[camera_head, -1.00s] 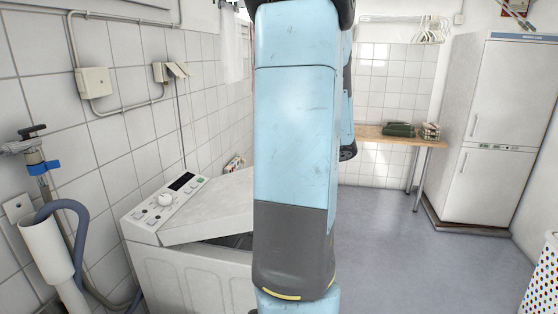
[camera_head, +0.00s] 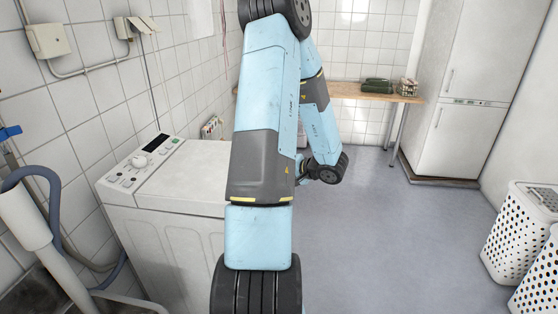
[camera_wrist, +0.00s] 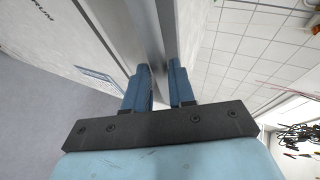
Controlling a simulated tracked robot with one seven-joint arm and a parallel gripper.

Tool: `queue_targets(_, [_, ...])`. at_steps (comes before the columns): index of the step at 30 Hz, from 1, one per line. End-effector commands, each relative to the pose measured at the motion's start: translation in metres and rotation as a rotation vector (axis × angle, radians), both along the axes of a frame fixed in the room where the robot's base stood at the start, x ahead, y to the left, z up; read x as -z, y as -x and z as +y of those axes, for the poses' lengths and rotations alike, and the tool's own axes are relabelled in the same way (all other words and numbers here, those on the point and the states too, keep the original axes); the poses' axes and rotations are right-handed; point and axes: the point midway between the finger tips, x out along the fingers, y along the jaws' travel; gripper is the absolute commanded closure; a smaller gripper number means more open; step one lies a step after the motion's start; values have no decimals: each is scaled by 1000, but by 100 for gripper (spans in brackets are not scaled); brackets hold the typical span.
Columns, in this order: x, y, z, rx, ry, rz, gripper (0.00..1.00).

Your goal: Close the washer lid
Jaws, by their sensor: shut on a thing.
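The white washer (camera_head: 165,230) stands at the left against the tiled wall, with its control panel (camera_head: 150,160) at the back. Its lid (camera_head: 190,180) looks flat and level with the top in the head view, with no dark gap along the visible part. My arm covers the lid's right part. My gripper (camera_wrist: 163,88) shows in the wrist view, with both blue fingers close together on a thin grey-white edge that looks like the lid's.
A grey hose and pipe (camera_head: 30,215) stand left of the washer. White perforated baskets (camera_head: 515,235) stand at the right. The floor between is clear.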

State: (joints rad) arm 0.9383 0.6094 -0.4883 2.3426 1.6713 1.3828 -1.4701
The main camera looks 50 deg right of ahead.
Motion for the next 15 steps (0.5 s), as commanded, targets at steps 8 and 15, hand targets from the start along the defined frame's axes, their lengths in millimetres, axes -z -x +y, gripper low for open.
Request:
queue_targets(8, [24, 0, -1, -1, -25, -40, 100])
queue_targets(15, [33, 1, 1, -1, -36, -47, 100])
